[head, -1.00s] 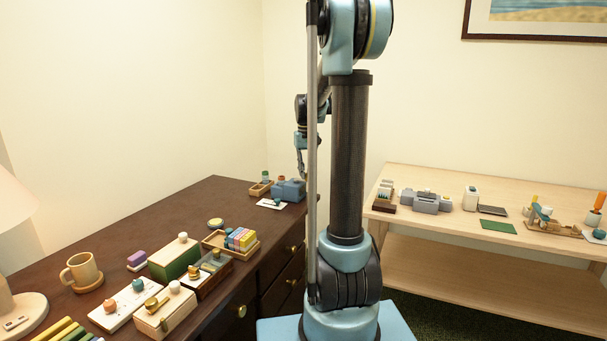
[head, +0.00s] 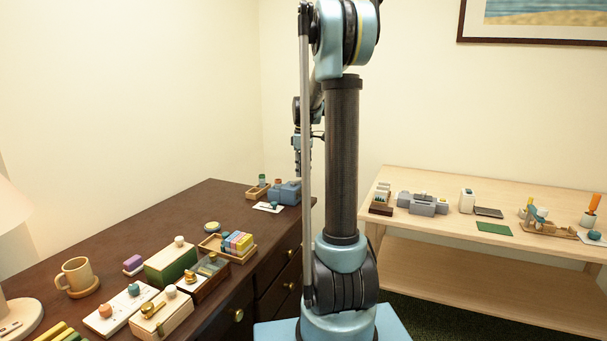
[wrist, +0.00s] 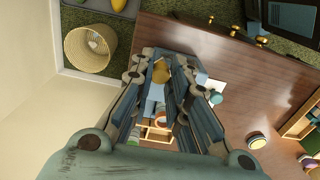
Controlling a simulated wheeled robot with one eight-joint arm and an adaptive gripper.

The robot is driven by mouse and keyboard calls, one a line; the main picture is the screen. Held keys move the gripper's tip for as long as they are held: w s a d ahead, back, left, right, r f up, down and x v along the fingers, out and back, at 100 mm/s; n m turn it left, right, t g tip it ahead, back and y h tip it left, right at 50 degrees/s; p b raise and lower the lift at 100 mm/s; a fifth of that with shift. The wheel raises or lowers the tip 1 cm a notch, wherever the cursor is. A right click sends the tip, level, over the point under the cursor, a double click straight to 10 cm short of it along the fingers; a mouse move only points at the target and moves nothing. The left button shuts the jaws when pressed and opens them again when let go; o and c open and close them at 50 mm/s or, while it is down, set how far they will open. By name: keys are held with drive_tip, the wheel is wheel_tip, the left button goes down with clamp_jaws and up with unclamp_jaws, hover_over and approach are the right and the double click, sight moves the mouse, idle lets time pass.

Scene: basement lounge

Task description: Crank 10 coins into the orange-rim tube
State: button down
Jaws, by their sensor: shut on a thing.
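A blue-grey box (head: 287,194) stands at the desk's far end. A small tube with an orange top (head: 278,182) shows behind it, partly hidden. A green-topped tube (head: 262,179) stands by a small wooden tray (head: 257,191). My gripper (head: 298,176) points down just above the box. In the wrist view my gripper (wrist: 162,80) is shut on a rounded orange-tan knob (wrist: 161,70). How the knob joins the box is hidden by the fingers. The tray (wrist: 157,133) shows below the fingers. No coins can be made out.
A white card with a teal knob (head: 272,206) lies in front of the box. Several small boxes and a mug (head: 75,272) crowd the near desk. A light wood table (head: 440,236) stands to the right.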

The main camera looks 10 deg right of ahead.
drive_tip(key=shift+w+a+n, duration=0.25)
drive_tip(key=shift+w+n, duration=0.25)
drive_tip(key=shift+n, duration=0.95)
drive_tip(key=shift+w+a+n, duration=0.3)
drive_tip(key=shift+w+n, duration=0.15)
drive_tip(key=shift+n, duration=1.05)
drive_tip(key=shift+w+a+n, duration=0.25)
drive_tip(key=shift+w+n, duration=0.25)
drive_tip(key=shift+n, duration=0.95)
drive_tip(key=c, duration=1.5)
unclamp_jaws()
drive_tip(key=shift+a, duration=0.1)
drive_tip(key=shift+r, duration=0.1)
wheel_tip(320, 180, up, 12)
drive_tip(key=shift+f, duration=0.15)
